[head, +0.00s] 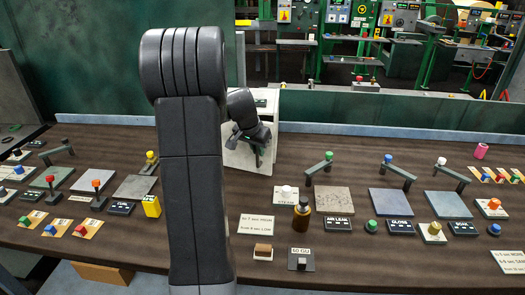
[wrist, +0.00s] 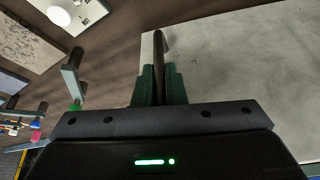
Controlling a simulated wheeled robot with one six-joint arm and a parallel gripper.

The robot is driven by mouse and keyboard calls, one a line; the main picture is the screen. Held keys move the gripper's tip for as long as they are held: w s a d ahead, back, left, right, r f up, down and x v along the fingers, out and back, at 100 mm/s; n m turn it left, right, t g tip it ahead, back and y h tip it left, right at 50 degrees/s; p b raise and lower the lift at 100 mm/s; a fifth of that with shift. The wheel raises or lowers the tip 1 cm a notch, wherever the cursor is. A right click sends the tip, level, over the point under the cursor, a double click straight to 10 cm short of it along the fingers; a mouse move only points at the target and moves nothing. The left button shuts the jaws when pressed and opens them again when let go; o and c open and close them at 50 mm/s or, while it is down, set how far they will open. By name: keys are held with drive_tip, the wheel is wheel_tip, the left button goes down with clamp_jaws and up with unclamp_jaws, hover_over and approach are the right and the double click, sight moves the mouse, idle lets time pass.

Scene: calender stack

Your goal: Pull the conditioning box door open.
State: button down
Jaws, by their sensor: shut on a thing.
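The conditioning box (head: 268,104) is a pale box at the back of the bench, behind my arm in the head view. Its pale door (wrist: 235,65) fills the right of the wrist view. A dark upright bar handle (wrist: 158,48) stands on the door near its edge. My gripper (wrist: 160,85) is shut on this handle, with one green finger on each side of it. In the head view my gripper (head: 258,148) is at the front of the box. My arm hides the box's left part, and I cannot tell whether the door is ajar.
The brown bench (head: 340,265) holds several plates, levers and coloured knobs. A brown bottle (head: 302,214) and a white knob (head: 286,192) stand just right of the box front.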

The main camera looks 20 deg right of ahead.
drive_tip(key=s+a+m+g+b, duration=0.1)
drive_tip(key=s+a+m+b, duration=0.1)
drive_tip(key=a, duration=0.3)
drive_tip(key=s+a+m+g+h+b, duration=0.1)
drive_tip(key=s+a+m+b, duration=0.15)
drive_tip(key=a, duration=0.25)
drive_tip(key=s+a+m+g+b, duration=0.1)
drive_tip(key=a+m, duration=0.2)
drive_tip(key=a, duration=0.1)
drive_tip(key=w+a+m+g+p, duration=0.1)
drive_tip(key=w+a+m+p, duration=0.1)
drive_tip(key=a, duration=0.6)
drive_tip(key=w+a+m+p, duration=0.2)
drive_tip(key=w+a+m, duration=0.1)
drive_tip(key=a, duration=0.6)
drive_tip(key=shift+w+a+m+g+y, duration=0.3)
drive_tip(key=shift+w+m+g, duration=0.1)
drive_tip(key=shift+w, duration=0.15)
drive_tip(key=c, duration=1.5)
unclamp_jaws()
